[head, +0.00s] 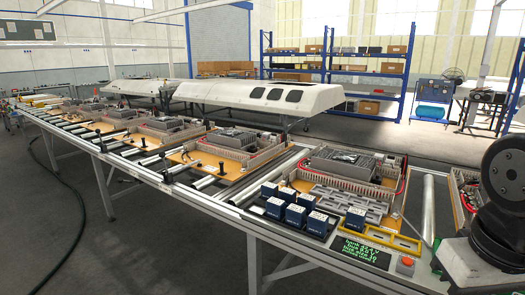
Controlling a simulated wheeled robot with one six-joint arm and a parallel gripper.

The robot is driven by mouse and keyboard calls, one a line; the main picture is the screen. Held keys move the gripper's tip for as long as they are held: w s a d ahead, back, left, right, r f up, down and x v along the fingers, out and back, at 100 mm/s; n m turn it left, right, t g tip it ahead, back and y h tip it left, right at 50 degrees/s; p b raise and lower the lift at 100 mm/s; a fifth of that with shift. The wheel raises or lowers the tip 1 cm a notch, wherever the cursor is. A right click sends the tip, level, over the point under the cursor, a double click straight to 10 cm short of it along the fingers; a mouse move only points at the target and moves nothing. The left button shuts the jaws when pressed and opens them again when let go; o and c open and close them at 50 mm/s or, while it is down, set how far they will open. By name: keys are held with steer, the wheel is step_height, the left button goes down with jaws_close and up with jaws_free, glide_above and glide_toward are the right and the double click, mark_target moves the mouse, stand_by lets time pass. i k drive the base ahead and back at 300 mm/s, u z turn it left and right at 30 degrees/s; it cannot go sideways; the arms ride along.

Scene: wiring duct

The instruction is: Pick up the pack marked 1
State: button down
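Several small dark blue packs with pale printed labels stand near the front edge of the conveyor bench. Among them are a back-left pack (269,190), a front-left pack (275,207), a front-middle pack (295,215) and a front-right pack (317,224). One more blue pack (355,219) stands apart to the right, by a yellow frame. The labels are too small to read, so I cannot tell which pack is marked 1. My gripper is not in view; only a dark, rounded part of my arm shows at the right edge.
The yellow frame (394,243) has open slots. A display with green text (361,250) and a red button (405,265) sit at the bench front. A board with grey wiring ducts (350,163) lies behind the packs. More boards line the bench leftward.

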mark_target(355, 218)
steer(key=u, duration=0.05)
steer(key=k, duration=0.5)
steer(key=z, duration=0.35)
steer(key=i, duration=1.1)
steer(key=z, duration=3.55)
